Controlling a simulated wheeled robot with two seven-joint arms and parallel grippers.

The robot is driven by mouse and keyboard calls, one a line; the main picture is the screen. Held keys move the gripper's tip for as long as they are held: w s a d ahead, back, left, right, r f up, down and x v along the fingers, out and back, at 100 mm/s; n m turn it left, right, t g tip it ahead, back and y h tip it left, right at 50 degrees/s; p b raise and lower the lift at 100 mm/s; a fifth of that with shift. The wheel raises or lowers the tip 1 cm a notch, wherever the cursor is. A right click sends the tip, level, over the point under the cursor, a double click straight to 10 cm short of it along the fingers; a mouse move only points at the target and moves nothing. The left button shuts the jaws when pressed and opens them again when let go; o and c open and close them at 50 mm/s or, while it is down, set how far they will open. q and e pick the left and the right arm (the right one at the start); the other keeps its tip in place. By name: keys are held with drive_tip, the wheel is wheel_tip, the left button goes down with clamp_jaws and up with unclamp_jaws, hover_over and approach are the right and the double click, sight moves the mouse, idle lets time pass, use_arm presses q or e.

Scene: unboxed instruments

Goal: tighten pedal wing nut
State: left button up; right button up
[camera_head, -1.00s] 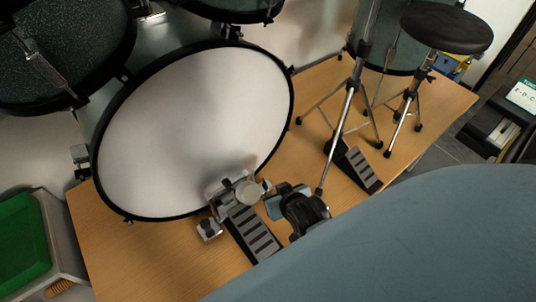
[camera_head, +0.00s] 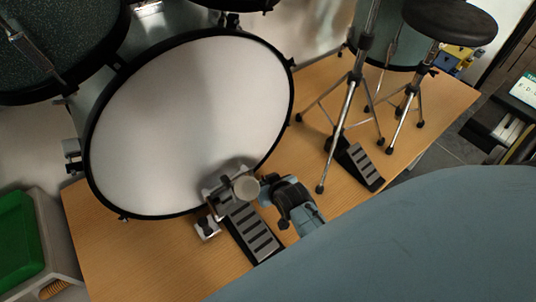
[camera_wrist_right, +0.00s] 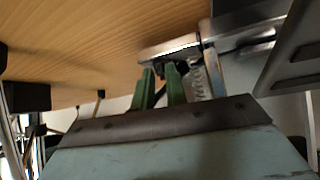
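The bass drum pedal (camera_head: 252,232) stands on the wooden platform in front of the white drum head (camera_head: 190,120). Its round pale beater (camera_head: 246,187) is upright above the footboard. My right gripper (camera_head: 268,184) is just right of the beater, at the pedal frame. In the right wrist view its two green fingers (camera_wrist_right: 160,76) reach the pedal's metal frame (camera_wrist_right: 172,48) with a narrow gap between them. A small dark part shows at the fingertips; I cannot tell whether it is the wing nut or is gripped. My left gripper is out of view.
A hi-hat stand pedal (camera_head: 358,166) and its tripod legs are to the right. A round black stool (camera_head: 450,20) stands behind them. A green-lidded bin (camera_head: 20,238) is at left. The wooden platform (camera_head: 120,255) is clear at front left.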

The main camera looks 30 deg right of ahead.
clamp_jaws()
drive_tip(key=shift+a+r+m, duration=0.1)
drive_tip(key=shift+a+m, duration=0.05)
drive_tip(key=shift+m, duration=0.25)
drive_tip(key=shift+m+h+p, duration=0.3)
drive_tip(key=shift+h+p, duration=0.1)
drive_tip(key=shift+h, duration=0.1)
drive_tip(key=o, duration=0.5)
unclamp_jaws()
drive_tip(key=p+v, duration=1.3)
